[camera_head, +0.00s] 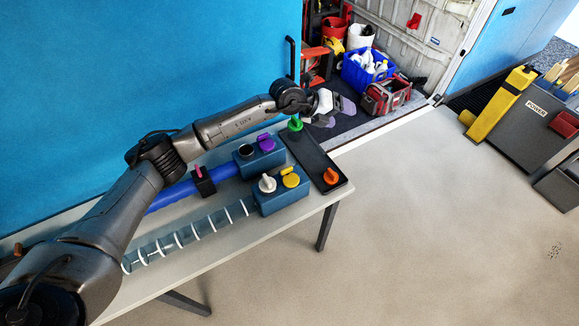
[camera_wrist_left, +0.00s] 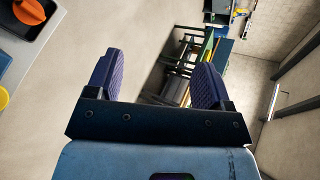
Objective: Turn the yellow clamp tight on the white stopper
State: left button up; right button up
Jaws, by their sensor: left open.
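The white stopper (camera_head: 267,183) stands upright on the near blue block (camera_head: 283,202) at the table's right end. The yellow clamp (camera_head: 290,177) sits just right of it on the same block. My left gripper (camera_head: 338,112) is open and empty, beyond the table's far right end, well away from the clamp. In the left wrist view its two purple pads (camera_wrist_left: 160,66) stand apart with only floor and distant furniture between them. A yellow edge (camera_wrist_left: 3,97) shows at that view's left border, possibly the clamp. My right gripper is not in view.
A second blue block (camera_head: 262,160) carries a purple clamp (camera_head: 265,142) and a dark round opening (camera_head: 246,151). A black tray (camera_head: 318,157) holds green (camera_head: 295,125) and orange (camera_head: 331,176) pieces. A clear duct with a white spiral brush (camera_head: 190,235) runs left. Open floor lies right.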

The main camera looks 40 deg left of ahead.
pick_arm(q)
jog(key=s+a+f+n+g+y, duration=0.2)
jog(key=s+a+f+g+y, duration=0.15)
jog(key=a+f, duration=0.2)
jog(key=n+g+y, duration=0.4)
jog(key=n+g, duration=0.2)
send_over(287, 169)
notch_tip(287, 169, down, 4)
notch_tip(287, 169, down, 11)
jog(key=shift+a+f+p, duration=0.1)
jog(key=shift+p, duration=0.3)
jog(key=shift+f, duration=0.85)
jog(key=c, duration=0.9)
